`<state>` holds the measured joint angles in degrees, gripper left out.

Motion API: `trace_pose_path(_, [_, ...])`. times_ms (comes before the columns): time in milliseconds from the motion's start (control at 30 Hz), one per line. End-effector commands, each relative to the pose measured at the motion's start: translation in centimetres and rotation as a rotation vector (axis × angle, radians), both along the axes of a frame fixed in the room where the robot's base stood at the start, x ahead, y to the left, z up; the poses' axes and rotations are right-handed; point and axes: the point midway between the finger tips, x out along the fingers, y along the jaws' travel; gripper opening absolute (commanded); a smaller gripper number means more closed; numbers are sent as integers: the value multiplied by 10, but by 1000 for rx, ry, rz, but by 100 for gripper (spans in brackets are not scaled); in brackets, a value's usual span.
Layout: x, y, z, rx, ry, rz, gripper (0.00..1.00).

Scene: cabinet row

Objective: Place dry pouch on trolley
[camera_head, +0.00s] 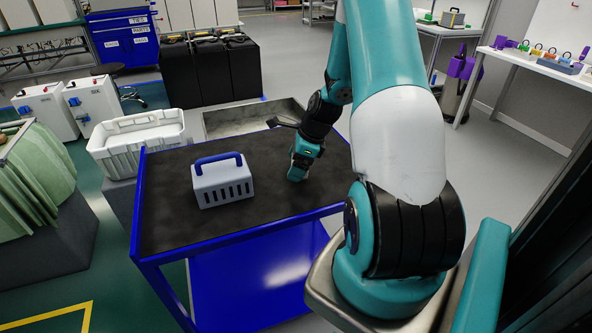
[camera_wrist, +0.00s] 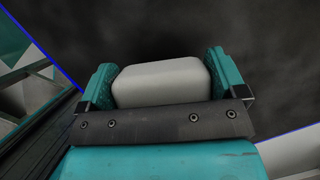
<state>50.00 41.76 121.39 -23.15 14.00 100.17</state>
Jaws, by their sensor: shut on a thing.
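The trolley (camera_head: 165,235) has a dark top with a blue rim and blue lower panels. In the wrist view its dark top (camera_wrist: 265,40) fills most of the background. My gripper (camera_wrist: 163,72) is shut on a pale grey rounded block, which I take as the dry pouch (camera_wrist: 160,84), between its two teal fingers. In the head view my gripper (camera_head: 298,175) is over the right part of the trolley top, pointing down. The pouch is hidden there behind the gripper, and I cannot tell whether it touches the top.
A pale slotted case (camera_head: 224,185) with a blue handle stands on the trolley's left-middle, left of my gripper. A white crate (camera_head: 140,140) is beyond the left corner. Dark cabinets (camera_head: 210,70) stand behind. The trolley's front strip is bare.

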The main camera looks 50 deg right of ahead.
Motion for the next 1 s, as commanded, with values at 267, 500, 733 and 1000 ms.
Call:
trace_pose_path(267, [0,0,-22,-1,1,0,66])
trace_pose_path(500, [0,0,-25,1,1,-1,95])
trace_pose_path(733, [0,0,-24,1,1,-1,100])
trace_pose_path(1000, [-9,-7,6,-3,-2,-2,100])
